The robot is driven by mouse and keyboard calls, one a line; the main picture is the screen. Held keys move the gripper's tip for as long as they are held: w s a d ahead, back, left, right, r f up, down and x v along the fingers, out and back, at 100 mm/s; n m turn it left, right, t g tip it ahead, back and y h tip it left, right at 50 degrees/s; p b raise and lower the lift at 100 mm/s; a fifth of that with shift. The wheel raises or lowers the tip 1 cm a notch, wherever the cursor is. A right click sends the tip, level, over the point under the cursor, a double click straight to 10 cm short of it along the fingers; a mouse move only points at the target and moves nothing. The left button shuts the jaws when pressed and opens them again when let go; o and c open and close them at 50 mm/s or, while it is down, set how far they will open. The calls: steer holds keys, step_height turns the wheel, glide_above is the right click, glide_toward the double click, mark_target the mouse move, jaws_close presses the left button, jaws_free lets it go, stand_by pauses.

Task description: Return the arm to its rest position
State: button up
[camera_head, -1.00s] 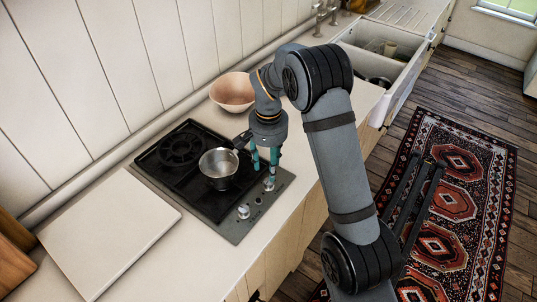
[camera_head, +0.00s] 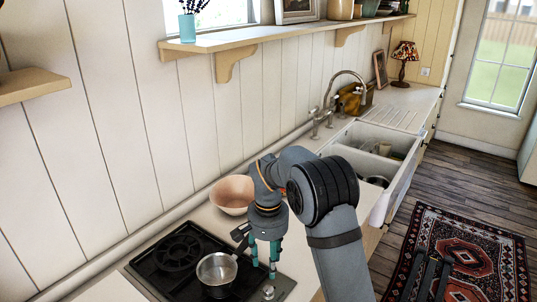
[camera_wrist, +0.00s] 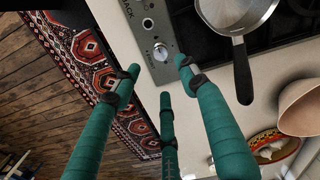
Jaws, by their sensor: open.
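My gripper (camera_head: 264,262) has teal fingers and hangs pointing down over the right edge of the hob, beside the saucepan. It is open and empty. In the wrist view my gripper (camera_wrist: 160,88) shows its fingers spread apart, with a hob knob (camera_wrist: 161,52) beyond them. My arm bends over the counter from the lower right. The metal saucepan (camera_head: 217,270) stands on the black hob (camera_head: 165,272), its dark handle pointing toward the bowl. The handle (camera_wrist: 242,72) lies to the right of the fingers in the wrist view, apart from them.
A pinkish bowl (camera_head: 232,194) stands behind my gripper on the counter. The sink (camera_head: 372,150) lies farther back, with items in it. A wall shelf (camera_head: 270,32) runs above. A patterned plate (camera_wrist: 268,148) shows in the wrist view. The rug (camera_head: 462,250) covers the floor at right.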

mark_target(268, 289)
step_height(268, 289, down, 11)
steer(key=shift+f, duration=0.15)
steer(key=shift+n+p, duration=0.5)
steer(key=shift+p, duration=0.7)
steer(key=shift+n+p, duration=0.5)
steer(key=shift+f, duration=0.1)
steer(key=shift+f+b, duration=0.15)
steer(key=shift+b, duration=0.25)
